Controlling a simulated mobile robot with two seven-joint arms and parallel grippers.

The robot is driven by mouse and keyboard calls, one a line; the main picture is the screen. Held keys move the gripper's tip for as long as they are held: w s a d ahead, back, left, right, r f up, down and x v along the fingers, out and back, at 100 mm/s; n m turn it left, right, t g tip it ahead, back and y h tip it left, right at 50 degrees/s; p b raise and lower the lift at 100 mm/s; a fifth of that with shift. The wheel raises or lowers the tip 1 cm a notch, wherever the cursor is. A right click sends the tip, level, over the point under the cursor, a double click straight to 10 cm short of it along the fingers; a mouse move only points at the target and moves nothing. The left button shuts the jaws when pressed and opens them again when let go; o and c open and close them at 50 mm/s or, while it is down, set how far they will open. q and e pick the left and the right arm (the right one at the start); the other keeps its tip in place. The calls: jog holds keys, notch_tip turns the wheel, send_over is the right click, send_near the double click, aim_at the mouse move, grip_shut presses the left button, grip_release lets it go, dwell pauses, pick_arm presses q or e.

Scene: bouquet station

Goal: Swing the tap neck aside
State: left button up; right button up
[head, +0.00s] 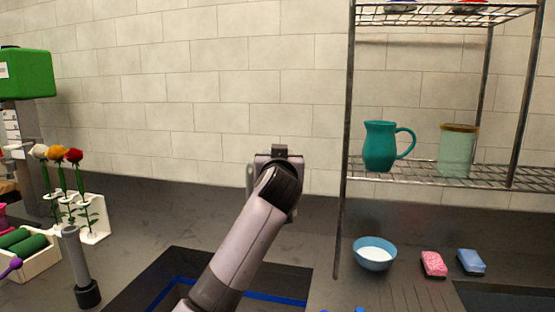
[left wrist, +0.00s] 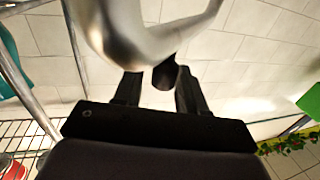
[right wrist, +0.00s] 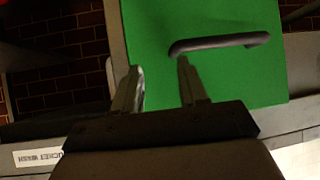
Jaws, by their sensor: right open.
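The tap neck (left wrist: 125,35) is a shiny silver curved pipe with a dark nozzle (left wrist: 164,75), close in front of my left gripper (left wrist: 160,85) in the left wrist view. The nozzle shows between the two fingers, which stand apart; I cannot tell whether either finger touches it. In the head view my left arm ends above the back of the sink, and its wrist hides most of the tap. My right gripper (right wrist: 158,75) is open and empty, in front of a green panel (right wrist: 215,75) with a dark bar handle (right wrist: 220,43).
A sink (head: 150,280) lies below my left arm. Right of it are a wire rack (head: 349,140) with a teal pitcher (head: 380,147), a blue bowl (head: 374,256) and two sponges (head: 433,264) (head: 471,262). Roses in a white holder (head: 97,213) and a grey cylinder (head: 77,262) stand left.

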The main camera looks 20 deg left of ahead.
pick_arm(q)
jog(key=shift+w, duration=0.1)
jog(key=shift+s+d+f, duration=0.15)
jog(key=shift+s+d, duration=0.05)
jog(key=shift+s, duration=0.35)
jog(key=b+v, duration=0.1)
jog(key=v, duration=0.5)
jog(key=shift+b, duration=0.3)
